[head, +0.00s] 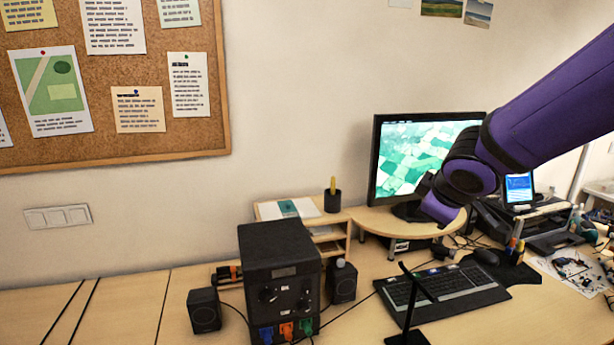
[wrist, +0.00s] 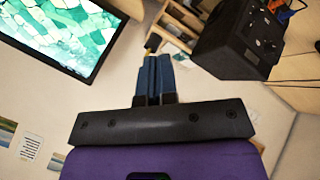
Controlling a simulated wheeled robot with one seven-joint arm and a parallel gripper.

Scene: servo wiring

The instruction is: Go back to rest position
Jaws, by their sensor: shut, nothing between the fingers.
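My gripper (wrist: 152,62) is shut and empty in the wrist view, its two dark blue fingers pressed together. In the head view, my purple arm reaches in from the right edge and bends down in front of the monitor. The gripper fingers are hard to make out there. A black box (head: 280,275) stands on the desk left of my arm, with blue, orange and green connectors (head: 286,331) at its lower front. The box also shows at the upper right of the wrist view (wrist: 232,40), apart from my fingers.
A monitor (head: 410,150) stands on a raised shelf behind my arm. A keyboard (head: 445,288), a thin black stand (head: 410,338) and two small speakers (head: 204,310) are on the desk. A wooden organizer (head: 335,235) sits behind the box. The desk's left part is mostly clear.

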